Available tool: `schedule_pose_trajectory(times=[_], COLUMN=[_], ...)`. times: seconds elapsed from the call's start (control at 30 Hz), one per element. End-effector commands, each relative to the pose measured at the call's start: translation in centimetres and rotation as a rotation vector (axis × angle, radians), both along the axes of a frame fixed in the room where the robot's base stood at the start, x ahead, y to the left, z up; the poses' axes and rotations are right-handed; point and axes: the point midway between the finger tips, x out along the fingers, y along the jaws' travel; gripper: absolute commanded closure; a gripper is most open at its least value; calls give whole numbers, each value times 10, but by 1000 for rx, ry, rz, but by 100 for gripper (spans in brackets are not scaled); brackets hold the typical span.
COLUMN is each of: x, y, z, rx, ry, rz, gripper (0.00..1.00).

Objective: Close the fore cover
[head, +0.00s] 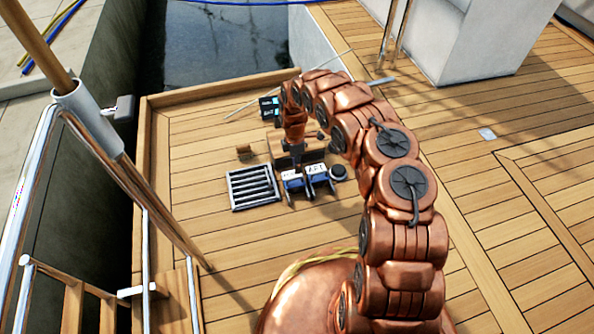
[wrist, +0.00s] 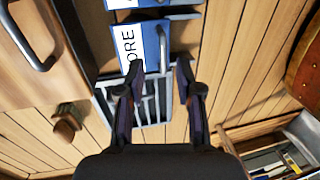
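The fore cover (wrist: 129,46) is a blue and white panel in the wrist view; the letters "ORE" show on it, with a grey bar handle (wrist: 162,48) along its right side. In the head view it appears to be the left (head: 292,182) of two small labelled blue panels; the right one, the aft cover (head: 317,169), reads "AFT". My gripper (wrist: 160,67) is open and empty, its fingers apart just short of the fore cover's near end. In the head view my gripper (head: 297,160) points down just behind the panels. I cannot tell how far the cover stands open.
A slatted grate (head: 253,187) lies left of the panels. A small wooden block (head: 244,148) is on the deck behind it. A round black fitting (head: 338,173) is right of the aft cover.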

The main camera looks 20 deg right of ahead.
Motion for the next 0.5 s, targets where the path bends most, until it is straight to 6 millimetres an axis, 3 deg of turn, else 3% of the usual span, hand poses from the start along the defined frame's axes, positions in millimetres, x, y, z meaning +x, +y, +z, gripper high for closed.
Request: schedule_pose_trajectory(times=[0.3, 0.5], x=[12, 15], y=[0, 0], z=[53, 70], rx=[0, 1], ry=[-4, -2], rz=[-1, 0], gripper=[65, 65])
